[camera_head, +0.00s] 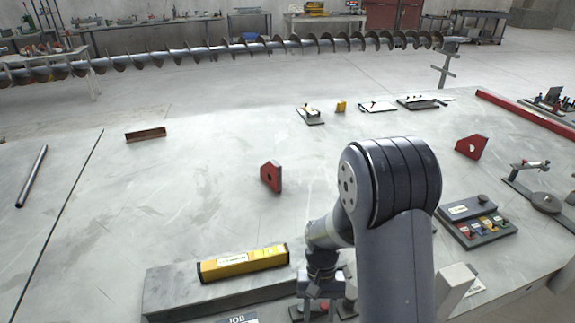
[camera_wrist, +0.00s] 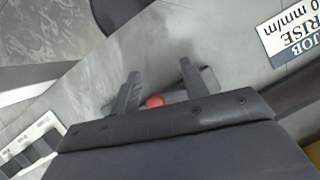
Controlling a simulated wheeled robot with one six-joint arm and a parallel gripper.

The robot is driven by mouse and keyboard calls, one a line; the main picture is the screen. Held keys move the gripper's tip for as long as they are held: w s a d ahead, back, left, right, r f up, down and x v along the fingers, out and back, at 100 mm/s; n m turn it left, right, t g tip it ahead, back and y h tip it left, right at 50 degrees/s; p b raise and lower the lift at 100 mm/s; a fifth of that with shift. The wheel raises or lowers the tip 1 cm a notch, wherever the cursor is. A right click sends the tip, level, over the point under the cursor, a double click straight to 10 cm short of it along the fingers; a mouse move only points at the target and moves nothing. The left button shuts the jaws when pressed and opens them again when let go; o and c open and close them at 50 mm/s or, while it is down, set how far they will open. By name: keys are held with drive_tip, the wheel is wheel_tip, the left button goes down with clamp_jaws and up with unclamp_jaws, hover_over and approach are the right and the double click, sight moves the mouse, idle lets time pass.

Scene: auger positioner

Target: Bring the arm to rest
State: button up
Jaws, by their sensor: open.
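In the wrist view the two fingers of my gripper (camera_wrist: 158,88) stand apart. A small red round thing (camera_wrist: 155,101) shows between them, close to the gripper body. I cannot tell whether it touches a finger. Nothing is visibly held.
The yellow tool (camera_head: 243,263) lies on a grey block (camera_head: 165,291) left of my gripper. A button box (camera_head: 477,221) sits to the right. Red magnets (camera_head: 271,176) stand on the table. A long auger (camera_head: 205,53) spans the back. The table's left middle (camera_head: 150,205) is clear.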

drive_tip(key=m, duration=0.1)
drive_tip(key=s+a+m+y, duration=0.1)
drive_tip(key=m, duration=0.1)
drive_tip(key=m+y+p, duration=0.1)
drive_tip(key=m, duration=0.1)
drive_tip(key=shift+s+a+r+t, duration=0.1)
drive_tip(key=shift+s+a+t, duration=0.2)
drive_tip(key=shift+a, duration=0.1)
drive_tip(key=v, duration=0.8)
drive_tip(key=shift+r+m+b, duration=0.25)
drive_tip(key=shift+m+b, duration=0.05)
drive_tip(key=shift+w, duration=0.25)
